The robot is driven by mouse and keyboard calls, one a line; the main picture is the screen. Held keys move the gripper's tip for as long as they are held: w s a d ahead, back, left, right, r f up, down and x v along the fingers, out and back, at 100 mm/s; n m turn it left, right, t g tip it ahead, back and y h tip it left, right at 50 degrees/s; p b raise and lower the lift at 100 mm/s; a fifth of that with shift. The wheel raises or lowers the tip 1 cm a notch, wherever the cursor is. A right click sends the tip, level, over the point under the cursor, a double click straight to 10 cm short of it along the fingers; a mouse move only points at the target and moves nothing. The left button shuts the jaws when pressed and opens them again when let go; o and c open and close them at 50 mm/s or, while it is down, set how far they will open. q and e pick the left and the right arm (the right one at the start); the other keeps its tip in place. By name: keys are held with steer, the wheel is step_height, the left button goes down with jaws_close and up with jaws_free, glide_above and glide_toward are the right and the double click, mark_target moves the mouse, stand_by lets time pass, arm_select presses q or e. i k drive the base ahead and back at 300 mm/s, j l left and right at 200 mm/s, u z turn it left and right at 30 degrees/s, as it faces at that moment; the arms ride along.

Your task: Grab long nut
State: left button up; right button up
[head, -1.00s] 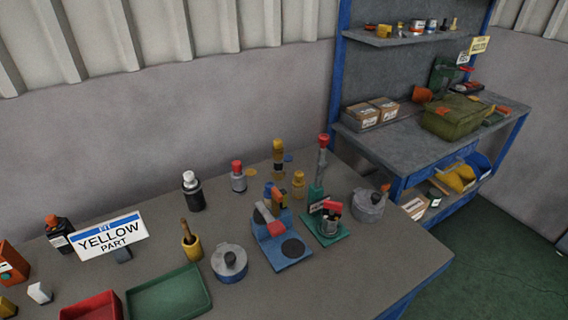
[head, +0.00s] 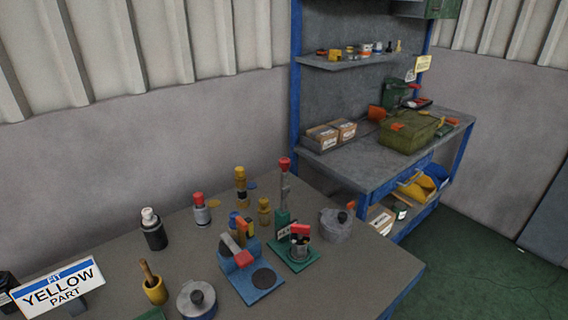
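I cannot tell which thing is the long nut; nothing this small in the head view clearly reads as one. A short yellow fitting-like piece (head: 264,212) stands upright on the near table (head: 330,285). A taller yellow and black piece (head: 241,186) stands behind it to the left. A blue stand (head: 262,290) with a grey and red part on it is in front of them. A green stand (head: 300,262) with a metal cup and a red-topped post is to its right. Neither of my grippers is in view.
A white-capped dark bottle (head: 153,230), a yellow pot (head: 155,290) and lidded grey pots (head: 196,299) share the table. A blue-framed workbench (head: 375,160) with a green box (head: 408,135) stands behind right. Green floor (head: 480,270) lies open at right.

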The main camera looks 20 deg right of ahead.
mark_target(299, 247)
steer(key=k+l, duration=0.15)
steer(key=l, duration=0.25)
steer(key=k+l, duration=0.2)
steer(key=l, duration=0.2)
steer(key=k+l+z, duration=0.1)
steer(key=l, duration=0.3)
steer(key=k+l, duration=0.2)
steer(key=l, duration=0.2)
